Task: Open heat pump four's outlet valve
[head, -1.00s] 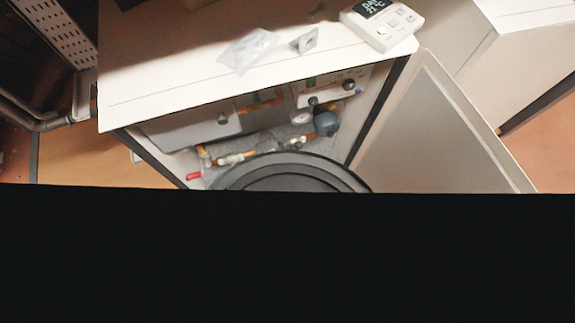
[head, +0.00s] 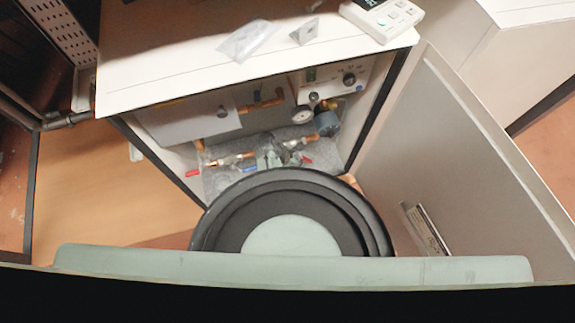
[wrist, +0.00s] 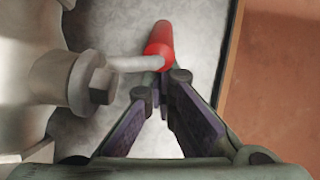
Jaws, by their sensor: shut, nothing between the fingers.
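An open heat pump cabinet (head: 160,165) holds copper pipes and valves; no number is readable on it. One red valve handle (head: 193,173) is at the lower left, another red handle (head: 308,160) at the right, and a blue handle (head: 250,169) between them. In the wrist view a red lever handle (wrist: 160,40) on a bent metal stem lies just ahead of my gripper (wrist: 162,88). My gripper is shut and empty, its tips close to the lever's near end; contact is unclear. My arm hides part of the piping in the head view. I cannot tell which handle is the outlet.
The open cabinet door (head: 450,160) stands to the right. A thermostat (head: 382,18) and a plastic bag (head: 247,40) lie on the cabinet top (head: 190,60). A pressure gauge (head: 302,114) and metal valve body (wrist: 70,80) are close by. Wooden floor is clear at left.

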